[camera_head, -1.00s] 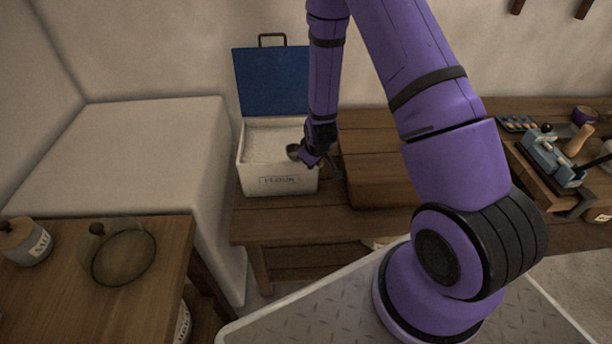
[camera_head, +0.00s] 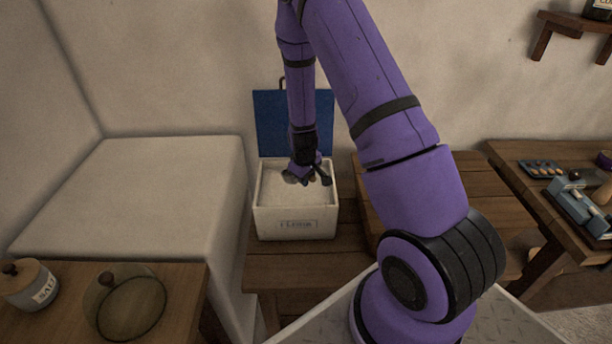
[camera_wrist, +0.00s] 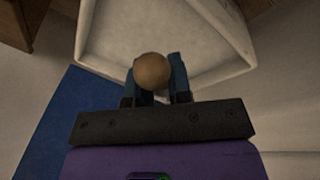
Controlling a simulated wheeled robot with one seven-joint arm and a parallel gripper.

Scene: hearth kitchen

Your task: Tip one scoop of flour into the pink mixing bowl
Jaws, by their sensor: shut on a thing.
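The flour bin (camera_head: 272,221) is a white box with a lettered label and its blue lid (camera_head: 268,128) raised at the back; pale flour (camera_head: 272,188) fills it. My gripper (camera_head: 306,176) is over the bin's opening. In the wrist view my gripper (camera_wrist: 152,88) is shut on a round wooden handle end (camera_wrist: 152,71). It appears to belong to the scoop (camera_head: 291,178), a small dark piece low over the flour. I cannot tell whether the scoop touches the flour or holds any. The pink mixing bowl is not in view.
A wooden bench (camera_head: 290,268) carries the bin, with a raised wooden block close on its right. A salt jar (camera_head: 32,286) and a greenish glass dome (camera_head: 130,308) stand on the left table. A blue device (camera_head: 578,203) and a tray (camera_head: 541,168) sit far right.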

